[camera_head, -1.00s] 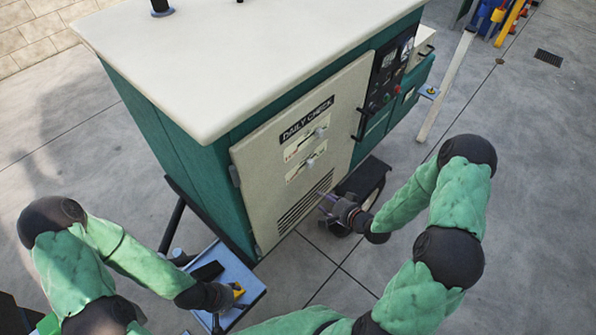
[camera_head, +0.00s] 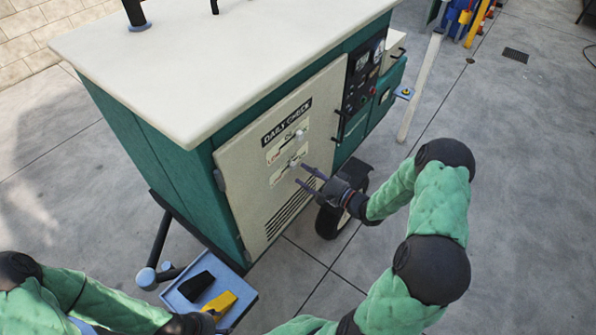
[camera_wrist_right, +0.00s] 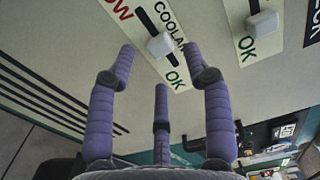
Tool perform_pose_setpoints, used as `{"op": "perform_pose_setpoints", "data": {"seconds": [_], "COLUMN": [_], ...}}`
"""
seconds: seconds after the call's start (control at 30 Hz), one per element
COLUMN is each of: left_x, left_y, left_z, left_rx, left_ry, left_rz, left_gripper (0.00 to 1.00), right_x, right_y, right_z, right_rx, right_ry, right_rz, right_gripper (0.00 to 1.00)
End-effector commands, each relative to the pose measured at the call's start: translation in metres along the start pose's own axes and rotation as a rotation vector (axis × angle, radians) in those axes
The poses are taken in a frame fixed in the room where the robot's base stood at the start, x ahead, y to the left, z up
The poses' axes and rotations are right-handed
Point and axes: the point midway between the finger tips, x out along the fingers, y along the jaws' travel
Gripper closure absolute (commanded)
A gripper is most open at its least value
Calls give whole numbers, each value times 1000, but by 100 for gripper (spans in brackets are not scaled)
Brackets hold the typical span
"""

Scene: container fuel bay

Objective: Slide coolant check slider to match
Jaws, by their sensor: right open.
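The coolant slider's pale knob (camera_head: 293,165) is the lower one on the cream door below the DAILY CHECK label. In the right wrist view the knob (camera_wrist_right: 160,45) sits on a black slot between LOW and OK, with some slot showing on both sides. My right gripper (camera_head: 305,175) is open and empty in front of the door, close to this knob. In the wrist view its purple fingers (camera_wrist_right: 160,66) are spread, with the knob ahead between the two outer fingertips; contact is not visible. My left gripper (camera_head: 207,324) is low by the blue tray, its fingers unclear.
A second slider knob (camera_head: 299,135) is above, near its OK mark in the wrist view. A dark control panel (camera_head: 364,80) is right of the door. The blue tray (camera_head: 238,283) holds a black item (camera_head: 196,286) and a yellow item (camera_head: 220,303). A wheel (camera_head: 330,222) stands below.

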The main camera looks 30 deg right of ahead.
Motion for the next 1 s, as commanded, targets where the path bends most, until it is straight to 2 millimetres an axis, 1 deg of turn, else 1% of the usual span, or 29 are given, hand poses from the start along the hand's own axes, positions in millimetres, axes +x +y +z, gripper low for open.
{"op": "perform_pose_setpoints", "data": {"seconds": [0.03,0.1,0.23,0.4,0.63,0.67,0.7,0.77,0.8,0.83,1.0], "left_x": [3,5,7,8,8,8,8,8,8,8,8], "left_y": [-1,-2,-3,-3,-3,-3,-3,-3,-3,-3,-3], "left_z": [0,0,0,0,0,0,0,0,0,0,0], "left_rx": [0,0,0,0,0,0,0,0,0,0,0], "left_ry": [0,0,0,0,0,0,0,0,0,0,0], "left_rz": [0,0,0,0,0,0,0,0,0,0,0], "left_gripper": [42,42,42,42,42,42,42,42,42,42,42], "right_x": [9,19,32,38,39,39,39,39,39,39,39], "right_y": [1,1,1,0,0,0,0,0,0,0,0], "right_z": [1,1,0,0,0,0,0,0,0,0,0], "right_rx": [-1,-1,-1,-1,0,-1,0,-1,0,-1,0], "right_ry": [-3,-2,-1,0,1,1,1,1,1,1,1], "right_rz": [-1,-1,0,1,1,1,1,1,1,1,1], "right_gripper": [49,49,49,49,49,52,63,80,91,100,100]}}
